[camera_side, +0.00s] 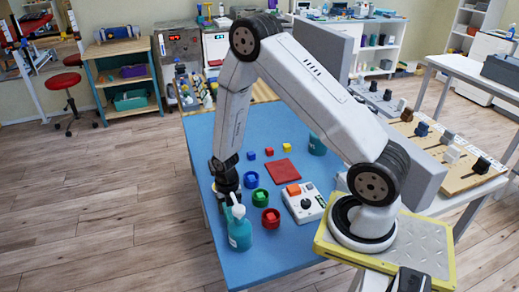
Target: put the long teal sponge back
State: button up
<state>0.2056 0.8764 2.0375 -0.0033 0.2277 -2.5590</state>
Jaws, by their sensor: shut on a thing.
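My gripper (231,200) points down at the left edge of the blue table (285,258), just behind a teal bottle with a white top (239,234). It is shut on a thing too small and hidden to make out. I cannot pick out a long teal sponge for certain. A flat red square (282,169) lies on the middle of the table.
Small cubes lie farther back. A white device (304,204) with an orange block (293,189) is at right, and a teal container (317,146) is behind. The front table is clear.

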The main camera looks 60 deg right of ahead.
jog(key=shift+f, duration=0.2)
jog(key=o, duration=1.2)
jog(key=shift+r, duration=0.15)
jog(key=shift+r, duration=6)
